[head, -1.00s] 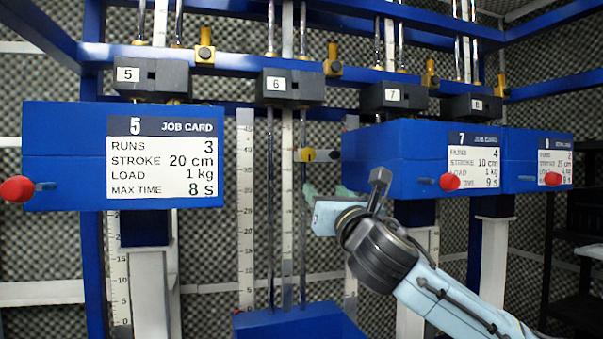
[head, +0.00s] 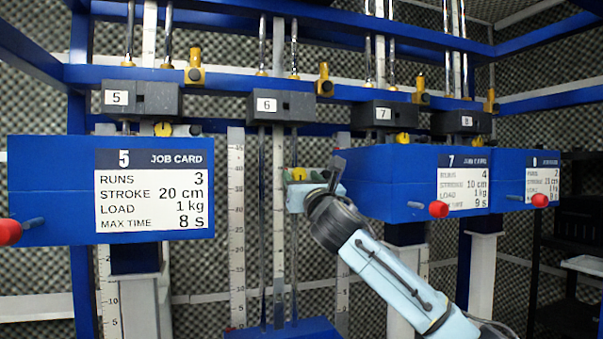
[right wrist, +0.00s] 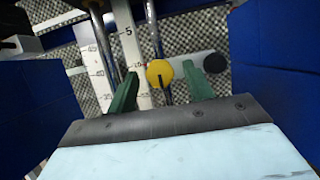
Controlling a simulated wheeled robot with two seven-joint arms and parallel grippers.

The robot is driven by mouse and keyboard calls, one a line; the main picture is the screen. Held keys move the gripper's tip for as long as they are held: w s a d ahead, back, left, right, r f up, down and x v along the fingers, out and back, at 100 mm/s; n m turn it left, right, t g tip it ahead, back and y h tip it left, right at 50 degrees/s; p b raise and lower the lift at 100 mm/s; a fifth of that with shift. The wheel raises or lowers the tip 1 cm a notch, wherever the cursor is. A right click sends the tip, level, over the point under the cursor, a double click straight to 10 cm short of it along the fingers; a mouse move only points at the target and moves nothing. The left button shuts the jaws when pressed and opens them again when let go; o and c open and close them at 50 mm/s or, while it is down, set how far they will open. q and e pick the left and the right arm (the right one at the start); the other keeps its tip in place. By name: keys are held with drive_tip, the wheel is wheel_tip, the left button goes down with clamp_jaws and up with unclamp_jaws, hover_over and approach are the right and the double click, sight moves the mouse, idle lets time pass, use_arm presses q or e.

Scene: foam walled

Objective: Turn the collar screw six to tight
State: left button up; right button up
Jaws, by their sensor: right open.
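The yellow collar screw six (head: 299,174) sits low on a rod below the black block labelled 6 (head: 283,107). In the right wrist view the screw (right wrist: 159,74) is a round yellow head with a dark, nearly upright mark. My right gripper (head: 297,180) is open, at the height of the screw. Its two green fingers (right wrist: 160,85) point towards the screw, one to each side, with visible gaps. I cannot tell how far the fingertips reach along its depth. My left gripper is in neither view.
Blue boxes with job cards 5 (head: 50,190), 7 (head: 400,165) and 8 (head: 510,160) stand on both sides, with red-tipped handles jutting out. Blue walls also flank the gripper in the right wrist view. A white scale (right wrist: 130,45) and rods run behind the screw.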

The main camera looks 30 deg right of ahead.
drive_tip(key=shift+w+r, duration=0.1)
drive_tip(key=shift+w, duration=0.15)
drive_tip(key=shift+c, duration=0.3)
drive_tip(key=shift+d, duration=0.1)
drive_tip(key=c, duration=0.9)
